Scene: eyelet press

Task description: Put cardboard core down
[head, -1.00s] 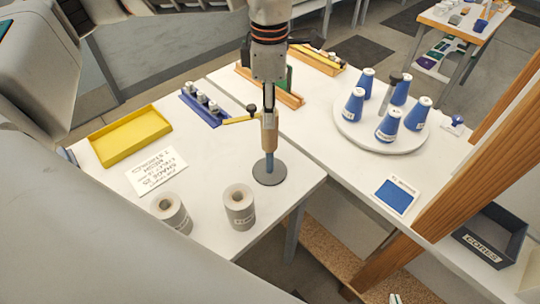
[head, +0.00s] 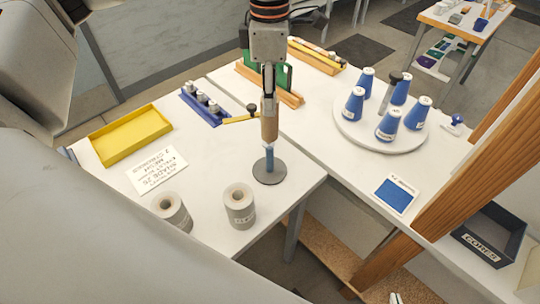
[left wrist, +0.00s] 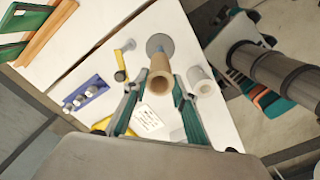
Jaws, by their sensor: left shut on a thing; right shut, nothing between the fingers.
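The cardboard core (head: 270,127) is a brown tube, held upright by my left gripper (head: 269,100), which is shut on its upper part. In the left wrist view, the core's open end (left wrist: 155,86) shows between the fingers. Below the core, a blue spindle (head: 270,160) stands on a round grey base (head: 269,176) near the table's front edge. The core's lower end lines up with the spindle's top in the head view; I cannot tell whether it is around it. My right gripper (head: 396,298) barely shows at the bottom edge, shut and empty.
Two grey rolls (head: 239,206) stand in front of the spindle. A white card (head: 157,170), yellow tray (head: 130,153) and blue rack (head: 205,122) are to the left. A turntable with blue cones (head: 350,133) and a dark CORES bin (head: 490,255) are to the right.

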